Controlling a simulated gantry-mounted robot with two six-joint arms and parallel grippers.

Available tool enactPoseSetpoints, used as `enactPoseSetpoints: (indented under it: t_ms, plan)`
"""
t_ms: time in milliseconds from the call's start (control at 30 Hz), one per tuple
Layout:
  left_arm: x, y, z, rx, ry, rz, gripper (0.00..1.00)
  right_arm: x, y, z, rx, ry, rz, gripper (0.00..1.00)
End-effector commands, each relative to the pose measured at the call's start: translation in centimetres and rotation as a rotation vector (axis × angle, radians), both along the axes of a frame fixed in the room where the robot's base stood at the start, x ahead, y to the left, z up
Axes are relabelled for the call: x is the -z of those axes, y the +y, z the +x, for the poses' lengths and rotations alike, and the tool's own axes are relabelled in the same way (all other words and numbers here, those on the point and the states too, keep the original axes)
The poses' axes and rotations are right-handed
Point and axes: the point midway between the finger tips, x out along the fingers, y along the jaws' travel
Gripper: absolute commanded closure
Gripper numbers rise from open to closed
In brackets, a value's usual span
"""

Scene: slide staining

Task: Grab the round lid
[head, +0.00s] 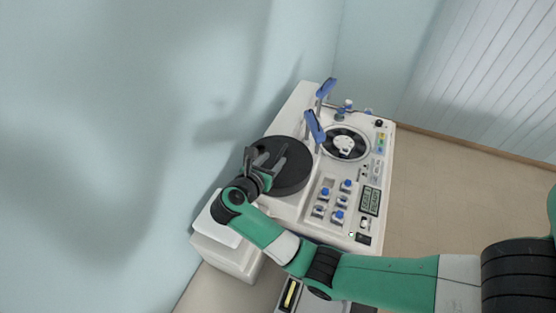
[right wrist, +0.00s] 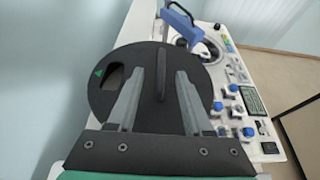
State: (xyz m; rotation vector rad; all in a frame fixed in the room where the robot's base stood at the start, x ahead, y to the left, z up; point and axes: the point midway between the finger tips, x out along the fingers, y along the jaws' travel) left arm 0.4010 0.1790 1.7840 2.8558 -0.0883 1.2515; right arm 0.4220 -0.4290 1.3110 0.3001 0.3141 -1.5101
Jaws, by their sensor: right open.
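The round lid (head: 294,178) is a flat black disc on the left part of the white staining machine (head: 290,219). In the right wrist view the lid (right wrist: 200,73) shows an upright ridge handle (right wrist: 161,74), a rectangular opening and a small green triangle. My right gripper (head: 268,160) is over the lid, its fingers apart. In the right wrist view the right gripper (right wrist: 161,75) has one finger on each side of the ridge, with a gap to both. Whether the fingers touch the lid I cannot tell. My left gripper is not in view.
Blue levers (head: 314,126) stand up right of the lid. A second round station (head: 346,143) with a dark ring, blue-topped knobs (head: 338,216) and a small display (head: 370,200) are on the machine's right side. A pale wall is close on the left.

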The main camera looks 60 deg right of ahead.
Motion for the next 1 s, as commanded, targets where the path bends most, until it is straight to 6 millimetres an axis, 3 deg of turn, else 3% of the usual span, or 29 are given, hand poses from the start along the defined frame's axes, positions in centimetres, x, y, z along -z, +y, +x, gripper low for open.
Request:
enactPoseSetpoints:
  t_ms: [100, 367, 600, 867, 1000]
  plan:
    - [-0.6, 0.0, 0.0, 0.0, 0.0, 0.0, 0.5, 0.5, -1.5, 0.0, 0.0, 0.002, -0.001, 0.49]
    - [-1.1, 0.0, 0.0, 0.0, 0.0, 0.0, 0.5, 1.0, -2.8, -0.1, 0.0, 0.002, 0.0, 0.49]
    - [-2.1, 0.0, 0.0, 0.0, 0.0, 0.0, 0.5, 2.8, -6.2, -0.1, 0.001, 0.001, -0.001, 0.49]
    - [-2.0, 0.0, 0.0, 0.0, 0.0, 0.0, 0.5, 3.0, -6.6, -0.1, -0.001, -0.002, -0.001, 0.49]
    - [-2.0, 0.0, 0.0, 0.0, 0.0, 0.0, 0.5, 3.0, -6.5, -0.1, -0.001, -0.002, -0.001, 0.75]
